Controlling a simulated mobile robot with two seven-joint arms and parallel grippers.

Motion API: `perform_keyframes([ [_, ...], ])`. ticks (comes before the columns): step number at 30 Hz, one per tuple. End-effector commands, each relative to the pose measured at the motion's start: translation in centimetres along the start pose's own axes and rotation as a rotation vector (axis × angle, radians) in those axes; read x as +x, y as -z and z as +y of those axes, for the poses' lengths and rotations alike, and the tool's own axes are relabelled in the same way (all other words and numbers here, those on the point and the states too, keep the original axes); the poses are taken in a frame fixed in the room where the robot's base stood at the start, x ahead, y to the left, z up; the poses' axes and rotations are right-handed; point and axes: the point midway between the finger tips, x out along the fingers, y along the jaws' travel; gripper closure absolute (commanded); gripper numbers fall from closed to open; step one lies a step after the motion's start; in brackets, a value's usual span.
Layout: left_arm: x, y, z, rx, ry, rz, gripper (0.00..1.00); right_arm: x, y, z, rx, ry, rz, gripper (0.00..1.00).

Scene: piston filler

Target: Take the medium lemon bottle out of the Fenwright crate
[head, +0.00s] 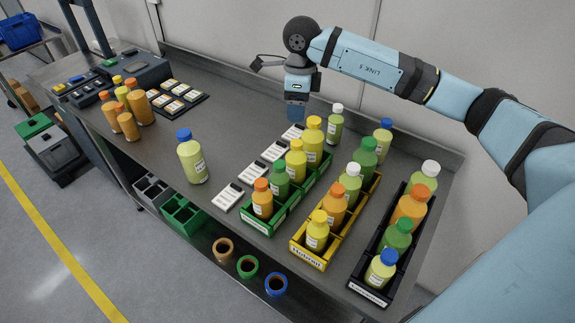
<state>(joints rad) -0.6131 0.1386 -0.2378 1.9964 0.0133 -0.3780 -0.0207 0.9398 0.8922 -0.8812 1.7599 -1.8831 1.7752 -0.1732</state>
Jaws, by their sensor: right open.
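Three crates stand side by side: a green crate (286,217), a yellow crate (322,262) and a black crate (372,293). Their front labels are too small to read surely, so I cannot tell which is Fenwright. The black crate holds a pale yellow bottle with a blue cap (380,272) at its front, then green, orange and white-capped bottles. The yellow crate has a yellow-capped bottle (316,232) in front; the green crate has yellow bottles (296,160) behind. My right gripper (295,116) is open and empty, pointing down behind the green crate, apart from the bottles. My left gripper is out of view.
Loose bottles stand on the bench: a blue-capped one (192,160) left of the crates and a white-capped one (335,126) beside my right gripper. White labelled cards (228,197) lie left of the green crate. Orange bottles (127,120) stand further left. The middle bench is mostly clear.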

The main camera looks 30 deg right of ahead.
Motion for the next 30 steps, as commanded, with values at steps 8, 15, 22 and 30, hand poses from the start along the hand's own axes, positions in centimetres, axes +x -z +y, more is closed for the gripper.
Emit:
perform_keyframes([
  [8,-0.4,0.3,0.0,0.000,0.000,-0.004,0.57,2.7,0.8,-0.9,0.010,0.031,0.036,0.35],
  [15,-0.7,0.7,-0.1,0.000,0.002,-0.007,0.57,6.8,0.9,-1.1,0.011,0.031,0.033,0.35],
  [22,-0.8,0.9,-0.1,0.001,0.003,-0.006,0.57,8.2,0.8,-1.0,0.009,0.031,0.031,0.35],
  [30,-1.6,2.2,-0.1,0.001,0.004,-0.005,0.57,11.7,0.5,-1.1,0.010,0.029,0.032,0.35],
])
